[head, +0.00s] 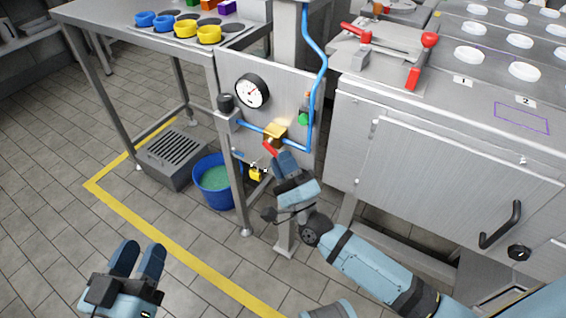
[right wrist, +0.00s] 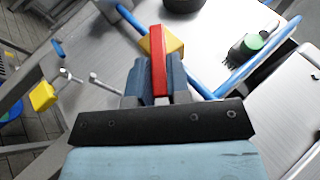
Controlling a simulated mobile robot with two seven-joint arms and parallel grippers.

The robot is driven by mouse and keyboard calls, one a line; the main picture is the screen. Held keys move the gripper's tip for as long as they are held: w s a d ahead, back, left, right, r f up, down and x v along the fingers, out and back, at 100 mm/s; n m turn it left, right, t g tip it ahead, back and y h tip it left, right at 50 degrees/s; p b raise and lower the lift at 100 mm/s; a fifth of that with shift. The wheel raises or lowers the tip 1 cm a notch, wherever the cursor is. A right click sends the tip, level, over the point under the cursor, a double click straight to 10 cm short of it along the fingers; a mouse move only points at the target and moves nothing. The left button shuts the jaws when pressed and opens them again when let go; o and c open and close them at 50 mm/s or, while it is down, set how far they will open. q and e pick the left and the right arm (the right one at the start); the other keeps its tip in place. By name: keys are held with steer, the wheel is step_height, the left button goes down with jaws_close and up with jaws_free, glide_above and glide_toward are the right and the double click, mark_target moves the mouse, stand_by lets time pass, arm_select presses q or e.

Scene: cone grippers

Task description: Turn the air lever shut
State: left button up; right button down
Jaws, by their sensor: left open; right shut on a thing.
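The air lever (head: 270,149) is a red handle on a brass valve body (head: 275,132), set in the blue air line on the steel panel. In the right wrist view the red lever (right wrist: 158,75) lies between my right gripper's fingers, in front of the brass body (right wrist: 160,43). My right gripper (head: 283,160) is shut on the lever; its fingers hide part of it. My left gripper (head: 138,260) is open and empty, low at the left above the floor.
A pressure gauge (head: 252,91) sits on the panel above the valve. A blue bucket (head: 214,182) and a grey grated box (head: 176,154) stand on the floor to the left. A steel cabinet (head: 450,165) with red toggle clamps on top stands at right.

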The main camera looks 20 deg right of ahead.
steer(key=c, duration=1.1)
jaws_free()
